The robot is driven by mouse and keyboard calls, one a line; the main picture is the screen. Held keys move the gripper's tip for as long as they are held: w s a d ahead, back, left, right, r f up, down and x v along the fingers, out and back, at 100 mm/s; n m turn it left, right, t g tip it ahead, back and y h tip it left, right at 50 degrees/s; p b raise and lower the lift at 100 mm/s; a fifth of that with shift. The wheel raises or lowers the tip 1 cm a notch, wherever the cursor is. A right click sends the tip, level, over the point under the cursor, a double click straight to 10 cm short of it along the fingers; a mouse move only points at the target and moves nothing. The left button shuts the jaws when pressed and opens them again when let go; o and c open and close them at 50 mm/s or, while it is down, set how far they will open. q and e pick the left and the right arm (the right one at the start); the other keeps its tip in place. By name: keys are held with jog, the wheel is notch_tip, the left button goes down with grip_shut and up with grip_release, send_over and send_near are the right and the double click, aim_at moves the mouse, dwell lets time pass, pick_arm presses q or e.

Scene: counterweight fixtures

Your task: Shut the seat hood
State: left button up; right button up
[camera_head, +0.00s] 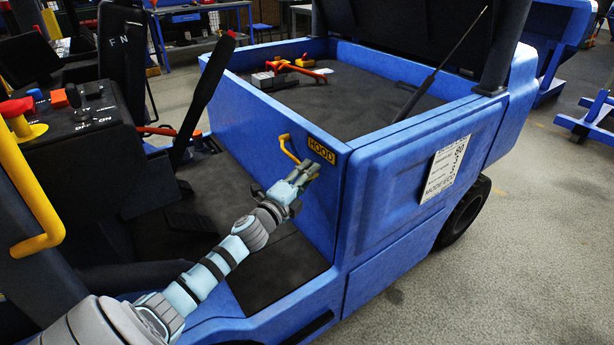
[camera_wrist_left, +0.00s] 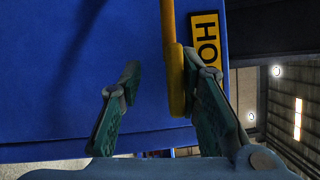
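The blue vehicle's bay (camera_head: 350,105) is open at the top. A dark panel (camera_head: 415,28), which looks like the raised seat hood, stands behind it; its top is cut off. A thin black strut (camera_head: 445,65) slants from the bay up towards it. A yellow handle (camera_head: 288,148) sits on the bay's front wall, beside a yellow HOOD label (camera_head: 321,150). My left gripper (camera_head: 308,174) is at this wall, by the handle and label. In the left wrist view my open fingers (camera_wrist_left: 160,75) have the handle (camera_wrist_left: 174,70) between them, close to the right finger. My right gripper is out of view.
A control console (camera_head: 85,125) with a red knob, a yellow grab bar (camera_head: 40,210) and a black lever (camera_head: 205,95) stand at the left. Red and yellow parts (camera_head: 290,70) lie inside the bay. Open floor (camera_head: 500,270) is at the right.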

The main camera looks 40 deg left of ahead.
pick_arm(q)
jog(key=shift+s+d+f, duration=0.1)
jog(key=shift+s+f, duration=0.05)
jog(key=shift+s, duration=0.35)
jog(key=s+d, duration=0.1)
jog(key=s, duration=1)
jog(key=shift+f, duration=0.15)
